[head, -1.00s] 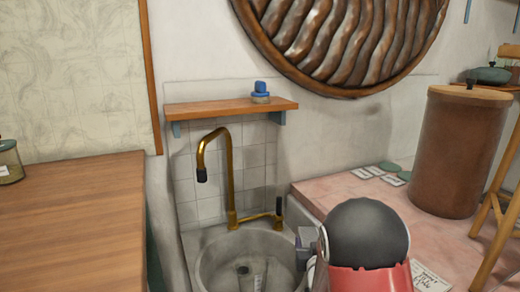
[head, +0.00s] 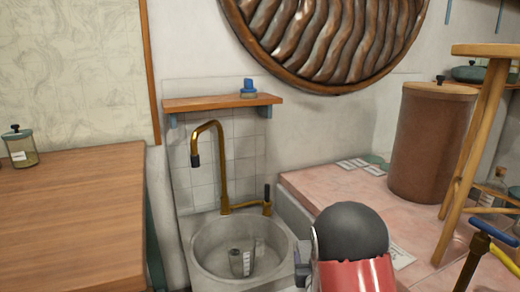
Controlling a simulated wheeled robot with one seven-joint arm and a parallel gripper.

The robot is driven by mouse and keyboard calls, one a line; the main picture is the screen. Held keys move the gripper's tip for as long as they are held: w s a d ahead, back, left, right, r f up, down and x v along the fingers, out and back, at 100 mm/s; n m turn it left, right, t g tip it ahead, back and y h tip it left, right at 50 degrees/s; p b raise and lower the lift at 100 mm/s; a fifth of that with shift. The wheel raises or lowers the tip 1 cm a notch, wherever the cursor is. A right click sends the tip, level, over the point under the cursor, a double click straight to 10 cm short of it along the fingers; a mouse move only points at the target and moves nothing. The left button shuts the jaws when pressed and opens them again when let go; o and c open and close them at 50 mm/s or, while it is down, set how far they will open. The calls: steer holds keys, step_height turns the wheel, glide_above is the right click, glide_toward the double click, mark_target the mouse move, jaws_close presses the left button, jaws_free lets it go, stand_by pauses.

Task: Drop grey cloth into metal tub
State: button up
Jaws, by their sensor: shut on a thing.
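No grey cloth shows in the head view. A round grey basin (head: 203,262) is set below a brass tap, with a small labelled glass beaker (head: 240,262) inside it. I cannot tell whether this basin is the metal tub, and no other tub shows. My arm, red with a dark round joint, rises at the bottom just right of the basin and covers part of its right side. My gripper's fingertips do not show, so what they hold is hidden.
A brass tap (head: 222,170) arches over the basin. A wooden counter (head: 70,215) stands left, with a lidded jar (head: 20,147) on it. A pink worktop (head: 335,190) lies right, bearing a large brown crock (head: 430,145). A wooden stool (head: 470,150) stands at far right.

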steer(key=s+f, duration=0.5)
steer(key=f, duration=0.4)
steer(key=shift+s+d, duration=0.1)
stand_by(0.7)
step_height(320, 180, down, 20)
steer(key=b, duration=1.9)
steer(key=shift+r, duration=0.2)
